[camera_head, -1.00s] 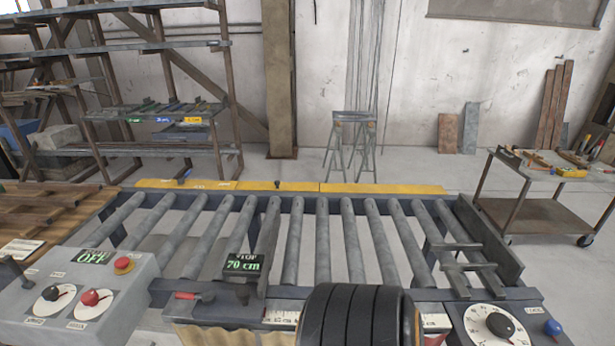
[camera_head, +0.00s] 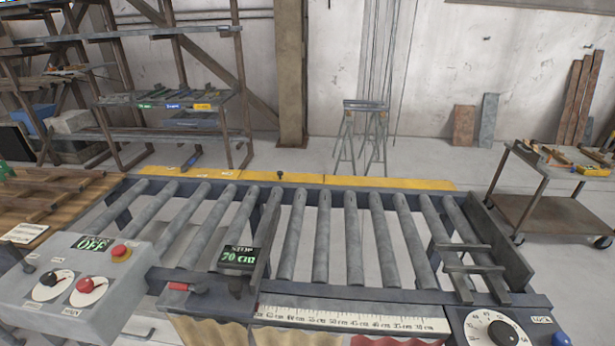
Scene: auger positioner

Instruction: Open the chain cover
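A long yellow strip (camera_head: 360,183) runs along the far edge of the roller conveyor (camera_head: 290,240). It looks like the chain cover. It lies flat in several sections, and a small dark knob (camera_head: 280,175) stands up near its middle. I see no raised or open section. Small labels on its left part are too small to read. Neither of my grippers is in view, and nothing of mine touches the strip.
A control box (camera_head: 80,280) reading OFF stands at the front left. The stop block (camera_head: 238,257) reads 70 cm above the ruler (camera_head: 350,318). A dial (camera_head: 490,328) is at the front right. A tool cart (camera_head: 560,190) stands right, shelves (camera_head: 170,100) back left.

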